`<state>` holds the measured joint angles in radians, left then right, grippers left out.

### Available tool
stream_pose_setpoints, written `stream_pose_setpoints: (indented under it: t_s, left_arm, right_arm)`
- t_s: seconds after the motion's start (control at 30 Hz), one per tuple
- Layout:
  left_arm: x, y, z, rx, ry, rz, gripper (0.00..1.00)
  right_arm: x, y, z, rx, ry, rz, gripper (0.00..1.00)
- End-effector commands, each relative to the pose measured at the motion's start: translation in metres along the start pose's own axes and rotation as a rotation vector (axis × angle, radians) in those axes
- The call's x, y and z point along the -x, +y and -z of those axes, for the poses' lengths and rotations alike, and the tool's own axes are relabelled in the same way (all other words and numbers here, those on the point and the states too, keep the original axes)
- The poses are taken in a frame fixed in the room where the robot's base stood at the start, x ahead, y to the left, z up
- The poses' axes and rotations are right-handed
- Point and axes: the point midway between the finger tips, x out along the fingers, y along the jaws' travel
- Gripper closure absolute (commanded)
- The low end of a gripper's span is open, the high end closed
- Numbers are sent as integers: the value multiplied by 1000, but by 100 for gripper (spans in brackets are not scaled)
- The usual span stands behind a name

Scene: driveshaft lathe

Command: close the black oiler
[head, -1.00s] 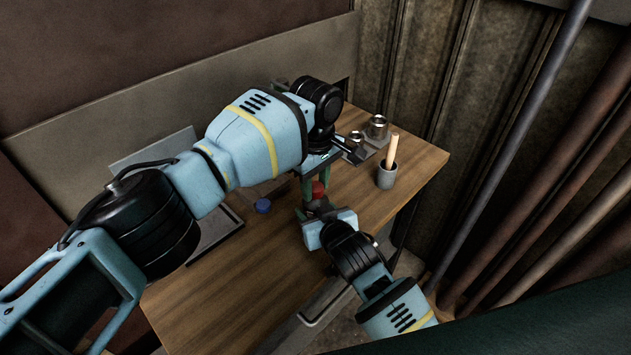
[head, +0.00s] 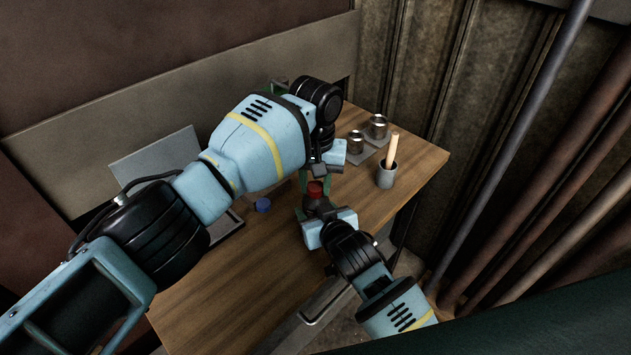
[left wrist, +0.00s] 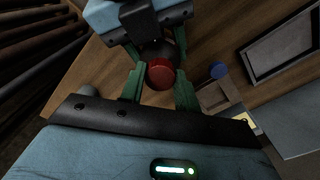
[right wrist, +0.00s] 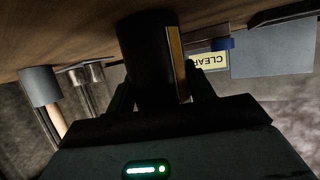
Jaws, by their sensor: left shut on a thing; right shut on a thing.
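The black oiler (right wrist: 150,55) stands upright on the table, a dark cylinder with a yellowish strip, between the fingers of my right gripper (right wrist: 158,92). In the head view my right gripper (head: 312,217) is shut around it from the near side, hiding much of the body. A red cap (head: 316,190) is at the oiler's top. My left gripper (left wrist: 159,85) is shut on the red cap (left wrist: 160,74) from above, a green finger on each side. I cannot tell whether the cap is fully seated.
A grey cup (head: 386,177) with a wooden handle and metal cans (head: 378,127) stand to the right. The near tabletop (head: 235,290) is clear.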

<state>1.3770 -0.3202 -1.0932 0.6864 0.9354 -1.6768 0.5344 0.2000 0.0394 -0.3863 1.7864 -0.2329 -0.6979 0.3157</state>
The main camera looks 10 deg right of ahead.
Motion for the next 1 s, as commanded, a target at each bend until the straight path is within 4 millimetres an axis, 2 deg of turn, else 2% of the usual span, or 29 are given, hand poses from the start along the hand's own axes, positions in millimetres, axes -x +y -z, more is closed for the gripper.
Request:
stream_pose_setpoints:
  t_s: [0.3,0.5,0.9,0.93,1.0]
  left_arm:
    - [0,0,0,-490,-1,-1,96]
    - [-1,0,0,-706,-1,1,96]
    - [-1,0,0,-758,-1,0,96]
    - [-1,0,0,-758,-1,0,66]
    - [-1,0,0,-758,-1,0,57]
  right_arm:
    - [0,0,0,0,0,0,100]
    - [0,0,0,0,0,0,100]
    - [0,0,0,0,0,0,100]
    - [0,0,0,0,0,0,100]
    - [0,0,0,0,0,0,100]
